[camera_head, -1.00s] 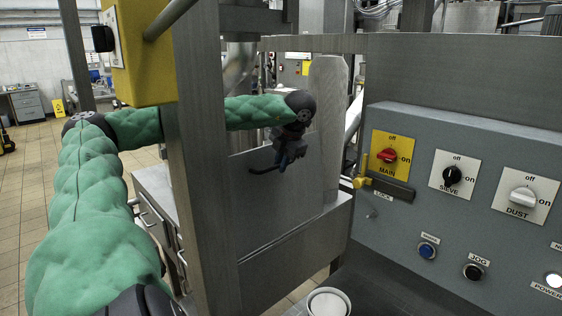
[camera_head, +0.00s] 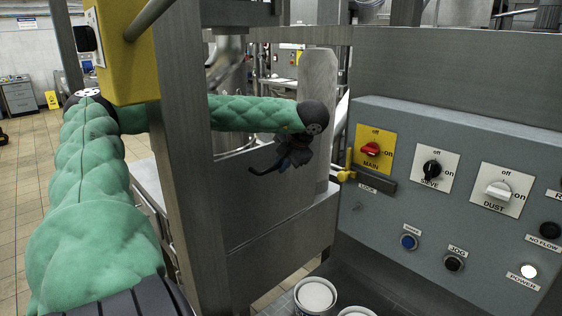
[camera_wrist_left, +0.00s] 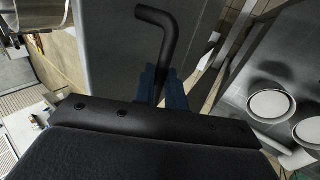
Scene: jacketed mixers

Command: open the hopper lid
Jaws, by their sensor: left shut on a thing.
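My left gripper (camera_head: 293,158) shows small and dark at the end of my green arm, past the grey upright post. It is shut on a black bent handle (camera_head: 260,171), whose free end sticks out to the left. In the left wrist view the blue fingers (camera_wrist_left: 163,88) close around this handle (camera_wrist_left: 160,32), which bends at its far end. A plain grey metal panel (camera_head: 240,195) lies behind and below the gripper; I cannot tell whether it is the hopper lid or how the handle joins it. My right gripper is not in view.
A grey control box (camera_head: 440,215) with switches stands at the right, with a yellow-handled lock (camera_head: 348,168) on its left edge. White-topped tubs (camera_head: 315,293) stand below. A steel post (camera_head: 187,170) and a yellow box (camera_head: 122,50) stand close to my left arm.

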